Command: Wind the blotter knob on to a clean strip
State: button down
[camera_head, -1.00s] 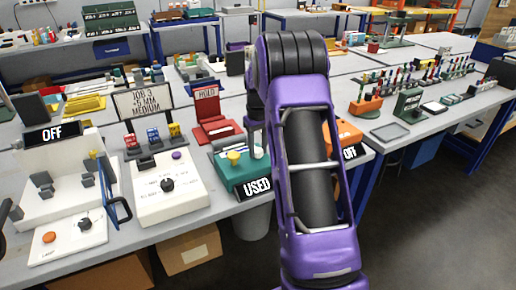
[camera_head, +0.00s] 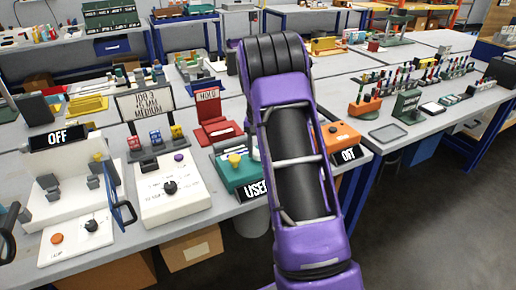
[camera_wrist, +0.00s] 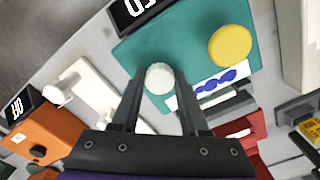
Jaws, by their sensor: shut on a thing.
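The teal blotter (camera_head: 238,174) stands near the table's front edge, with a yellow round knob (camera_head: 235,160) on top. A black sign (camera_head: 252,190) on its front reads USE, its right end hidden by my arm. In the wrist view the yellow knob (camera_wrist: 230,45) sits beside a white strip window with blue blots (camera_wrist: 208,86). A white round knob (camera_wrist: 159,78) on the teal body is between the fingertips of my gripper (camera_wrist: 158,74), which is shut on it. In the head view my arm hides the gripper and this knob.
An orange box (camera_head: 340,134) with an OFF sign stands right of the blotter. A white panel with a black dial (camera_head: 170,187) stands left of it. A red HOLD stand (camera_head: 217,132) is behind it.

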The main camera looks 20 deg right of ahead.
jog(key=m+p, duration=0.1)
jog(key=m, duration=0.3)
jog(key=shift+r, duration=0.1)
jog(key=shift+w+m+p, duration=0.1)
jog(key=shift+m+p, duration=0.55)
jog(key=shift+m, duration=1.45)
jog(key=shift+c, duration=2.1)
grip_release()
notch_tip(320, 180, up, 17)
jog(key=p, duration=0.1)
jog(key=shift+r, duration=0.15)
